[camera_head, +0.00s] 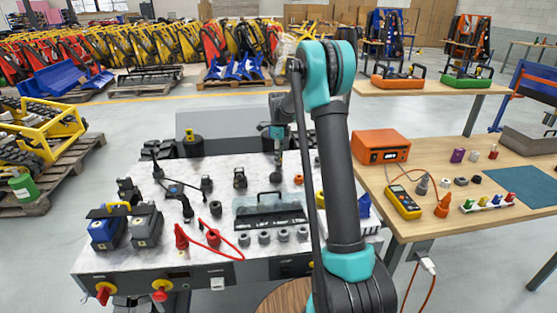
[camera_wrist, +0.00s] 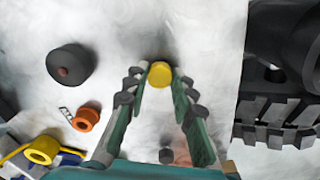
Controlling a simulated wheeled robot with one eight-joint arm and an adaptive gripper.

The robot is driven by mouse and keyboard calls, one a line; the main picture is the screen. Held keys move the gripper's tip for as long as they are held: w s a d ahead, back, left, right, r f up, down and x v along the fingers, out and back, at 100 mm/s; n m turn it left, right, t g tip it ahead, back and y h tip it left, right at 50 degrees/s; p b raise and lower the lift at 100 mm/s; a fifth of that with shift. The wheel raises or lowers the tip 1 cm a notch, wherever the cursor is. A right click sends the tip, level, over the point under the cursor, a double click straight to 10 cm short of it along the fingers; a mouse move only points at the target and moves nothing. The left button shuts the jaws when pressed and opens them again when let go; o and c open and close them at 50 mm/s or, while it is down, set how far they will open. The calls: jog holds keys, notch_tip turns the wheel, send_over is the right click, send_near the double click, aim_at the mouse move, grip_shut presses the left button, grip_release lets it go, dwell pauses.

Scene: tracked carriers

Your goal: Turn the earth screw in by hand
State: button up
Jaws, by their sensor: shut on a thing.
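In the wrist view, a small round yellow head (camera_wrist: 160,75), which looks like the earth screw, sits between the tips of my gripper (camera_wrist: 160,82). The fingers are shut on it, one on each side. Its shaft and the hole under it are hidden, so I cannot tell how deep it sits. In the head view, my gripper (camera_head: 278,172) points down at the far part of the white worktop (camera_head: 225,190). The yellow head is too small to make out there.
In the wrist view, a black rubber track (camera_wrist: 275,118) stands close on the right. A dark round knob (camera_wrist: 70,63), an orange ring (camera_wrist: 87,117) and a yellow ring (camera_wrist: 42,149) lie on the left. A wooden table (camera_head: 440,225) stands at the right.

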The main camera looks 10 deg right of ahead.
jog(key=m, duration=0.9)
jog(key=shift+m, duration=0.4)
jog(key=o, duration=0.9)
jog(key=shift+o, duration=0.2)
